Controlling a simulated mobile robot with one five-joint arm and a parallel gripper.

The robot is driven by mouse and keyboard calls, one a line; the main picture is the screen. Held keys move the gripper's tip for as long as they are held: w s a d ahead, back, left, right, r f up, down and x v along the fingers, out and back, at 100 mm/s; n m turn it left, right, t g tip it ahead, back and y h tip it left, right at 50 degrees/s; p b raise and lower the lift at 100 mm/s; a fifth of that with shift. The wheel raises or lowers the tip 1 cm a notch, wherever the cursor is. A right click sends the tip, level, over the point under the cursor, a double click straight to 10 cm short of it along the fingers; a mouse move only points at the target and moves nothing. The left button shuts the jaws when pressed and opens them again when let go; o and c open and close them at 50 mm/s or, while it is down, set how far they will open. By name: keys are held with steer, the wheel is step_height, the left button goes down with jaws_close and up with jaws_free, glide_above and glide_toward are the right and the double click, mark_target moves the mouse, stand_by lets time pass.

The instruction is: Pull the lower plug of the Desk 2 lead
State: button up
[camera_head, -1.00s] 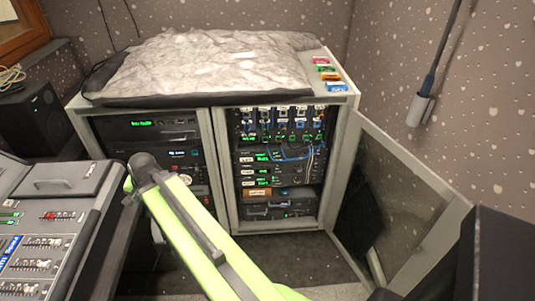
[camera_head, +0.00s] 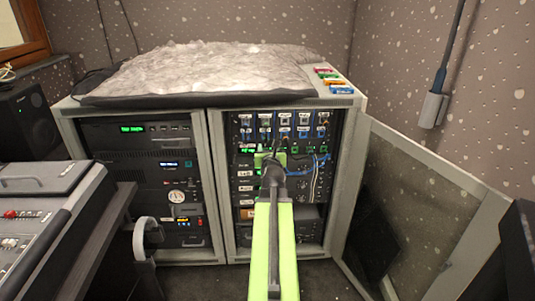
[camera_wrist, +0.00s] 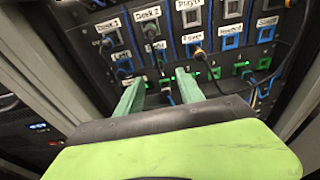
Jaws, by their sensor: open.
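The Desk 2 label (camera_wrist: 148,14) is in the top row of the rack's patch panel in the wrist view, with a dark upper plug (camera_wrist: 150,30) just below it. A dark plug (camera_wrist: 161,58) with a blue part sits lower in the same column, above and between my fingertips; I cannot tell for certain where the lead's lower end is. My gripper (camera_wrist: 160,78) is open, its two green fingers spread in front of the row of green-lit sockets. It holds nothing that I can see. In the head view my gripper (camera_head: 270,160) is at the patch panel and hides part of it.
The Desk 1 label (camera_wrist: 107,25) and its column are close on the left. Other plugged leads, including a black cable (camera_wrist: 292,50), hang on the right. The open rack door (camera_head: 420,200) stands right of my arm. A mixing desk (camera_head: 45,215) is at the left.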

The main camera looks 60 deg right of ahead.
mark_target(266, 141)
steer(key=b+x, duration=0.1)
steer(key=x, duration=0.8)
steer(key=shift+a, duration=0.1)
jaws_close()
steer(key=shift+a, duration=0.1)
steer(key=shift+f+v, duration=0.2)
steer(key=shift+v, duration=0.9)
steer(key=shift+f+v, duration=0.15)
steer(key=shift+v, duration=0.95)
steer(key=shift+s+a, duration=0.1)
